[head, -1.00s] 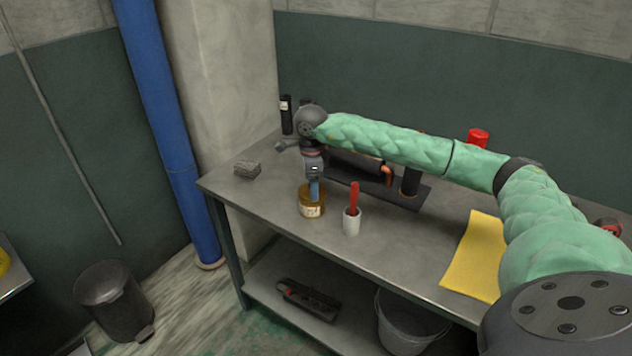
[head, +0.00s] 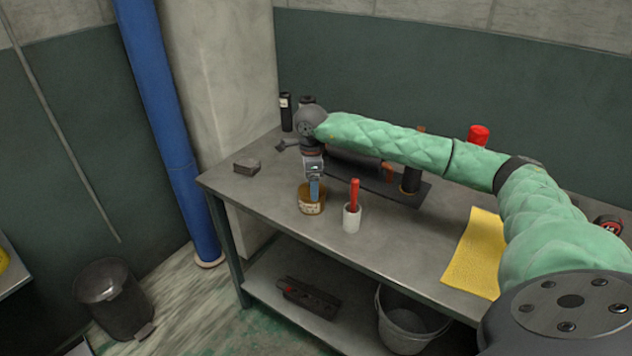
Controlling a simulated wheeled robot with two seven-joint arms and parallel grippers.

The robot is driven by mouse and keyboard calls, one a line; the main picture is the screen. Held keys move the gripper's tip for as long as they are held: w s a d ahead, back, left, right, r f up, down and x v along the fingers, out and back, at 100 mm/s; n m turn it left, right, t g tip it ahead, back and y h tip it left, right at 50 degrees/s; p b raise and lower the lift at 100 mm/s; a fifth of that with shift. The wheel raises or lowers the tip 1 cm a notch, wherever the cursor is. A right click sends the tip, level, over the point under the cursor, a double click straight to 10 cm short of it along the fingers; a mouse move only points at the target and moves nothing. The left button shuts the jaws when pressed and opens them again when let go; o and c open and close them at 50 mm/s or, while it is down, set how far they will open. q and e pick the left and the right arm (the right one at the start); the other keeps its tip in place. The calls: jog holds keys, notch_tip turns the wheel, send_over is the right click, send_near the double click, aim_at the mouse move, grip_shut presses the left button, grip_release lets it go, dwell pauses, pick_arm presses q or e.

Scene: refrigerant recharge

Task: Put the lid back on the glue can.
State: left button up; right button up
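The glue can (head: 311,206) is an amber-brown can with a pale label, standing upright near the front left part of the bench. My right gripper (head: 314,196) points down right at the top of the can, its blue fingertips at the can's rim. The fingers overlap in this view, so I cannot tell whether they are open or shut. The lid cannot be made out; the gripper and arm hide the can's top in part. My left gripper is not in view.
A white cup (head: 351,219) with a red-handled tool stands close right of the can. A grey block (head: 246,167) lies at the left. A dark tray (head: 401,191) with a cylinder lies behind. A yellow cloth (head: 474,254) lies right. The bench front (head: 290,232) is clear.

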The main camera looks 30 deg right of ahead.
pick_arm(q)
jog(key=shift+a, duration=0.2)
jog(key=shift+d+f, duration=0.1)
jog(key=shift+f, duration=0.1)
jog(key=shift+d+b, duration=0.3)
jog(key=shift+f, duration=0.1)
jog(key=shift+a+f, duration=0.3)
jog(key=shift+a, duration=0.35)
pick_arm(e)
jog(key=shift+a, duration=0.1)
pick_arm(q)
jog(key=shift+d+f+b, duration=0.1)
jog(key=shift+b, duration=0.2)
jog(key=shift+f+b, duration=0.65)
pick_arm(e)
jog(key=shift+f, duration=0.25)
dwell(0.8)
